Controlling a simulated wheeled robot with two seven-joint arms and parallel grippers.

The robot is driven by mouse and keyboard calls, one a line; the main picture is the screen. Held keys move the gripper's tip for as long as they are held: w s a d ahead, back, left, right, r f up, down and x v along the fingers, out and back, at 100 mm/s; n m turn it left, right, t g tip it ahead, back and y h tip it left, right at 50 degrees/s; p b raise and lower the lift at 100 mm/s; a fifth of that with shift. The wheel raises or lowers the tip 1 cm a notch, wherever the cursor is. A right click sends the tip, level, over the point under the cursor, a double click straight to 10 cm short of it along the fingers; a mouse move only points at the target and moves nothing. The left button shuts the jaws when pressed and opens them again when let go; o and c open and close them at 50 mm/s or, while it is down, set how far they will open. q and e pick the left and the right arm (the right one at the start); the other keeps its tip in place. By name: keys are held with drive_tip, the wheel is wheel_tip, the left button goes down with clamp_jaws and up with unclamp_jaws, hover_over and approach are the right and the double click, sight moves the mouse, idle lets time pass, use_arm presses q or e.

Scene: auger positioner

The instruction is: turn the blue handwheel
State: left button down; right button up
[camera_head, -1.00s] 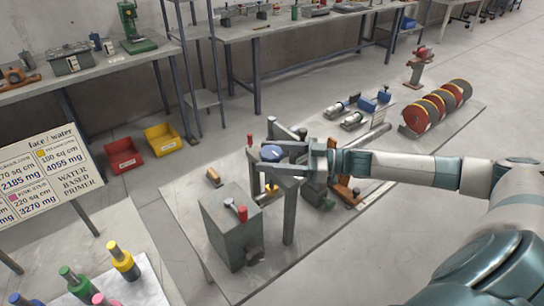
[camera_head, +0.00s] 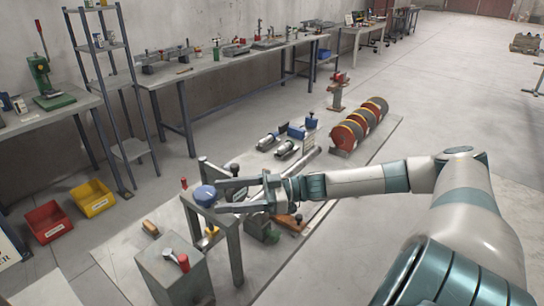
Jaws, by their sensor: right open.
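The blue handwheel (camera_head: 203,195) is a small round blue wheel on top of a grey metal frame (camera_head: 235,250), left of the picture's middle. My right gripper (camera_head: 219,196) comes in from the right with its fingers pointing left. It is open, and its fingertips are right beside the wheel's right side. I cannot tell whether they touch the wheel. The wheel's right edge is partly hidden by the fingers. My left gripper is not in view.
A grey box with a red-knobbed lever (camera_head: 182,262) stands in front of the frame. Red and yellow discs (camera_head: 358,125) stand behind, to the right. A red bin (camera_head: 48,222) and a yellow bin (camera_head: 93,198) sit on the floor at left.

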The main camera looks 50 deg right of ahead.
drive_tip(key=v, duration=1.1)
drive_tip(key=shift+s+d, duration=0.15)
drive_tip(key=shift+d, duration=0.15)
